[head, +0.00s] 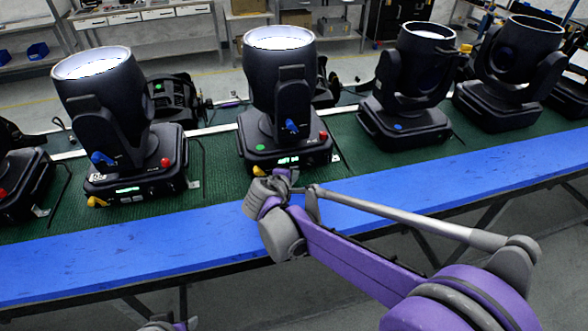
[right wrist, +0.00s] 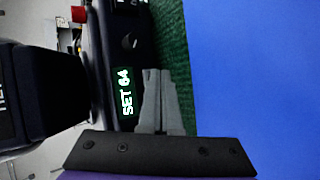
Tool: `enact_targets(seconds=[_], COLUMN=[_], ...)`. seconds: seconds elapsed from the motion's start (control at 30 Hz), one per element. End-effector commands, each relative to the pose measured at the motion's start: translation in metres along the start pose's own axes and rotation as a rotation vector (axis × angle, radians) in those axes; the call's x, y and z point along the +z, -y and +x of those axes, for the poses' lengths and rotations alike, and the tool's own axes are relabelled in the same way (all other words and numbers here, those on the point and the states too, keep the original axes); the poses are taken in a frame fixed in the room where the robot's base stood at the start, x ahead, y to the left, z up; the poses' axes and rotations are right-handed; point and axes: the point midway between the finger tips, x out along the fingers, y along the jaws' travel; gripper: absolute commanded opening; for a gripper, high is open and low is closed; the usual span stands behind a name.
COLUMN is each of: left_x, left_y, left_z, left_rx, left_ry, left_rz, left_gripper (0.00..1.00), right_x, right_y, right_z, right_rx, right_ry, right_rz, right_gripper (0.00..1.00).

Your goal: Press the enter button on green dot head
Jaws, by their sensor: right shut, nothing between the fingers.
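The green dot head is a black moving-head light (head: 283,85) in the middle of the row, with a green dot (head: 260,148) on its base. Its front panel has a lit display (head: 288,160) and a red knob (head: 323,135). In the right wrist view the display (right wrist: 125,92) is lit with text that looks like "SET 64", beside a small round control (right wrist: 129,42). My right gripper (head: 283,175) is shut and empty, just in front of the base. Its fingertips (right wrist: 162,75) are close to the panel; contact cannot be told. Part of my left arm shows at the bottom edge.
Another lit head (head: 105,95) stands to the left, and a head with a blue dot (head: 410,80) to the right. All stand on a green mat (head: 220,165) with a blue front strip (head: 130,250). More heads stand behind and farther right. Shelves line the back.

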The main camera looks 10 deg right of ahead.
Motion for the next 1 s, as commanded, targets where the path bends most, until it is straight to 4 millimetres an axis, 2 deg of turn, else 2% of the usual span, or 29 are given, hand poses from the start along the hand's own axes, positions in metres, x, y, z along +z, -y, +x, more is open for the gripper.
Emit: enact_targets(seconds=[1.0], left_x=[0.0], left_y=[0.0], left_z=[0.0], left_rx=[0.0], left_ry=[0.0], left_rz=[0.0], left_gripper=[0.5], right_x=[-0.0038], right_y=[-0.0037], right_z=[0.0052], right_rx=[0.0], right_ry=[0.0], right_rz=[0.0], right_gripper=[0.0])
